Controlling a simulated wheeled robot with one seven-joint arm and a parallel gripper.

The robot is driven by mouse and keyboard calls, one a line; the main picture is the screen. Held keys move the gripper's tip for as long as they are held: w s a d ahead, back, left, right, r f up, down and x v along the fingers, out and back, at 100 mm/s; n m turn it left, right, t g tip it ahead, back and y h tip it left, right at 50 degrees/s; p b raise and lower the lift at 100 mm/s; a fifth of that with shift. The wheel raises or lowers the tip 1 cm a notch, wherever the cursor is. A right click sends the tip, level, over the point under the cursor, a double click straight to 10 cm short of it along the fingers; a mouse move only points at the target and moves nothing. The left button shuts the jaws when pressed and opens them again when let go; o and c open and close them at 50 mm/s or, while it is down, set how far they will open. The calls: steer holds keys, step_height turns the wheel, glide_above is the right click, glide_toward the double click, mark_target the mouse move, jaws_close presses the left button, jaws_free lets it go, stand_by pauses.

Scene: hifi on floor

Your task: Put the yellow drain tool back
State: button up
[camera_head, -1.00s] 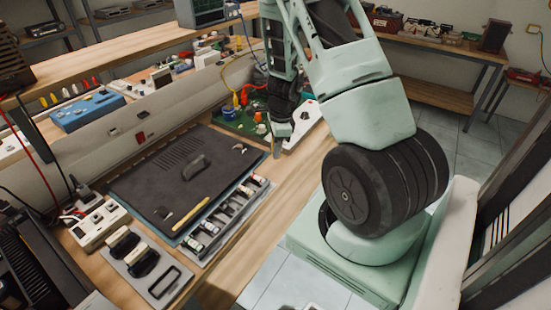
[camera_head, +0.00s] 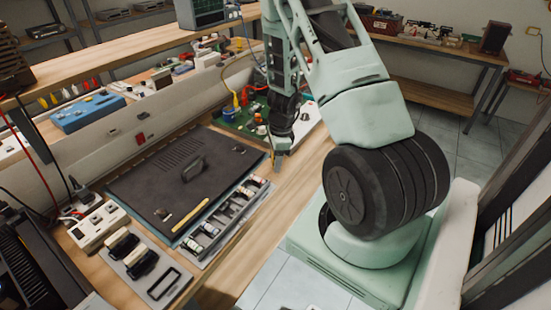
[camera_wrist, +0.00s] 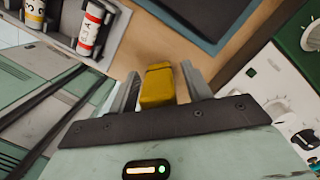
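In the head view only a thin part shows below the fingers. A second yellow stick (camera_head: 190,215) lies flat on the dark panel (camera_head: 150,185).
A grey tray (camera_head: 222,228) with several small cylinders lies along the bench's front edge; it also shows in the wrist view (camera_wrist: 105,45). A green circuit board (camera_head: 238,120) and a white knobbed box (camera_wrist: 270,85) stand near my gripper. Bare wood (camera_head: 262,225) lies in front.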

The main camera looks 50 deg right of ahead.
steer(key=r, duration=0.4)
steer(key=r+p, duration=0.1)
steer(key=r, duration=0.3)
steer(key=s+d+r, duration=0.1)
steer(key=r, duration=0.3)
steer(key=shift+r, duration=0.15)
steer(key=a+r+n+g+y, duration=0.1)
steer(key=a+r+n, duration=0.3)
steer(key=a+n, duration=0.7)
steer(key=a+r+n+y, duration=0.1)
steer(key=a+r+n, duration=0.3)
steer(key=a, duration=1.2)
steer(key=s+a+r+n+h, duration=0.1)
steer(key=s+a+r+n, duration=0.1)
steer(key=s+a+n, duration=0.5)
steer(key=s+a+r+n+h, duration=0.1)
steer(key=s+a+r+n, duration=0.1)
steer(key=s+a+n, duration=0.5)
steer(key=s+n, duration=0.2)
steer(key=n, duration=0.3)
steer(key=shift+s+a+r, duration=0.2)
steer(key=shift+r, duration=0.2)
